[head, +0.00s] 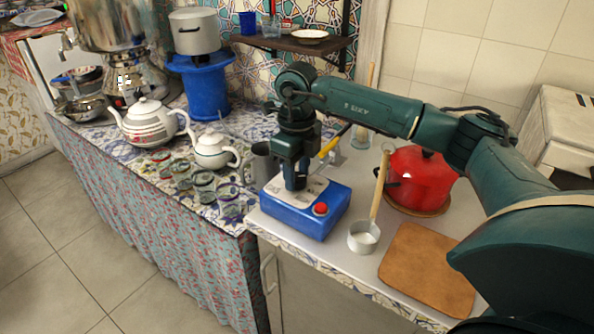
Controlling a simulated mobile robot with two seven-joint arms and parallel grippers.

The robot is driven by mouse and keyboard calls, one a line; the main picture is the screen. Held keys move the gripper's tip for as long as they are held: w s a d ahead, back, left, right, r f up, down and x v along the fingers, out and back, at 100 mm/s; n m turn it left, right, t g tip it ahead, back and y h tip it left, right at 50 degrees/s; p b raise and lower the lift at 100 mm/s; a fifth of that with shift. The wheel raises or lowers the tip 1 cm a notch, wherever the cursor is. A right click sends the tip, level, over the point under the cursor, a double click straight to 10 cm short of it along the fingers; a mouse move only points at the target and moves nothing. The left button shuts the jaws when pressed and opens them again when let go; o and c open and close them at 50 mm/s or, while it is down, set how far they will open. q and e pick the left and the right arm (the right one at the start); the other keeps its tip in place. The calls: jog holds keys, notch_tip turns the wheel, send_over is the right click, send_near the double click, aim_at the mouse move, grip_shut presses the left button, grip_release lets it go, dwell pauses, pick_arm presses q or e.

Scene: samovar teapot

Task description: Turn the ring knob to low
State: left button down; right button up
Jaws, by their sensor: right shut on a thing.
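A blue box (300,222) with a pale top plate (277,202) sits at the left end of the white counter. A red round button (320,209) is on its front right corner. My right gripper (295,186) points straight down onto the middle of the top plate. Its fingers are shut on the ring knob there, which they hide almost wholly. I cannot read the knob's setting or any marks around it. My left gripper is not in view.
A long-handled pot (364,237), a red pot (418,178) and a wooden board (427,268) are to the right. A dark jug (262,165), white teapots (212,150) and several glasses (228,196) stand close on the left. The counter's front edge is near the box.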

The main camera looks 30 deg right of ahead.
aim_at(297, 177)
dwell(0.4)
jog(key=o, duration=1)
notch_tip(297, 177, up, 13)
jog(key=shift+r, duration=0.15)
